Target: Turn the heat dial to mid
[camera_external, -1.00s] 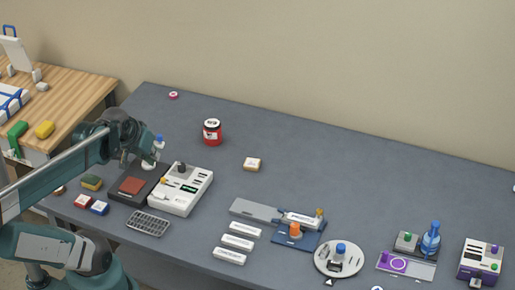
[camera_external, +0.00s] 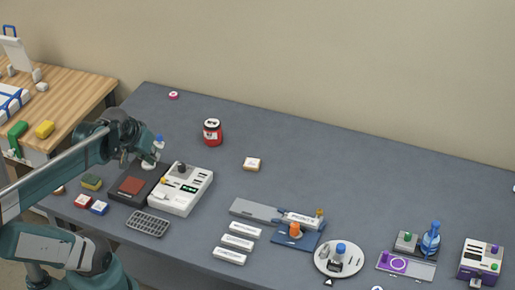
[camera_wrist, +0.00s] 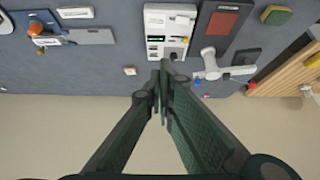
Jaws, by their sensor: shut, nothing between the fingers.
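The laminator-like white unit (camera_external: 196,197) stands on the grey table, with a dark round dial (camera_external: 181,168) on its far end, a small yellow knob and a green display. I take the dark dial to be the heat dial; its setting is too small to read. In the wrist view the white unit (camera_wrist: 154,22) is at the top, and the dial (camera_wrist: 173,56) is just beyond my fingertips. My gripper (camera_wrist: 162,76) is shut and empty. In the external view my gripper (camera_external: 126,158) is left of the unit, partly hidden by my arm. I see no clear contact with the dial.
A red jar (camera_external: 212,132) stands farther back. A grey rack (camera_external: 148,224) lies in front. The back of the table is mostly clear.

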